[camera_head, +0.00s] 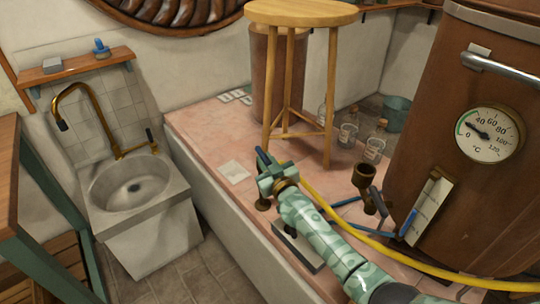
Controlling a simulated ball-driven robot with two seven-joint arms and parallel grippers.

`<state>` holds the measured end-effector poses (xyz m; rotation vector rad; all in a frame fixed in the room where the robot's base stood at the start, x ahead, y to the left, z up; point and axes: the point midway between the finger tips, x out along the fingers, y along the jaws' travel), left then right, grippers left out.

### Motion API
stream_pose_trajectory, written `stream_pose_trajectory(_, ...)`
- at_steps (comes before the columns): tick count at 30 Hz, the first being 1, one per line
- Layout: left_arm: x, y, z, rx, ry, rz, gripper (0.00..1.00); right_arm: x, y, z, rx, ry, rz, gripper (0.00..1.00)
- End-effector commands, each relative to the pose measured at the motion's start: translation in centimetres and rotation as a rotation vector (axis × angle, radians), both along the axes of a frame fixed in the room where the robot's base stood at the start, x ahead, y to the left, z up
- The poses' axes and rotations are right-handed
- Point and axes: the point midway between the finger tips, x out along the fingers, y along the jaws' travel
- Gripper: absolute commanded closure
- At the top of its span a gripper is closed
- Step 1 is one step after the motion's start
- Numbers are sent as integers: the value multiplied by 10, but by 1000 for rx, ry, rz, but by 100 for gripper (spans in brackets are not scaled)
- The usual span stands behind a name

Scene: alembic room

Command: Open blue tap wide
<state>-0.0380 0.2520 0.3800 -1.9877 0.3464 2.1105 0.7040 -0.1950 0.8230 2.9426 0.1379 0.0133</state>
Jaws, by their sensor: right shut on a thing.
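My right gripper (270,178), pale green with a patterned arm, reaches in from the lower right over the pink tiled platform. Its jaws are shut on the blue tap's handle. A dark blue bar of the blue tap (262,156) sticks out past the fingertips, up and to the left. Brass parts (263,203) show just below the gripper, seemingly of the same tap. The gripper hides the middle of the tap, so I cannot tell how far it is turned. My left gripper is not in view.
A copper tank (445,110) with a dial stands at the right. A yellow hose (345,218) runs beside my right arm. A wooden stool (300,14) and glass bottles (348,130) stand behind on the platform. A sink (130,188) is at the left.

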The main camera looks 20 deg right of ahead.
Motion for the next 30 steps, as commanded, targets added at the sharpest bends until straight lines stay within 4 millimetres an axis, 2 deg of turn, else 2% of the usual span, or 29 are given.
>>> stream_pose_trajectory(1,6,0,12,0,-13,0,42,-1,5,8,6,1,-40,100)
stream_pose_trajectory(4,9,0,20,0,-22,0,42,-1,9,6,7,1,-135,100)
stream_pose_trajectory(11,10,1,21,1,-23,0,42,1,18,-2,7,5,-354,100)
stream_pose_trajectory(21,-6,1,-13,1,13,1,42,7,28,-11,1,9,-673,100)
stream_pose_trajectory(30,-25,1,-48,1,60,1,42,13,33,-10,-6,7,-913,100)
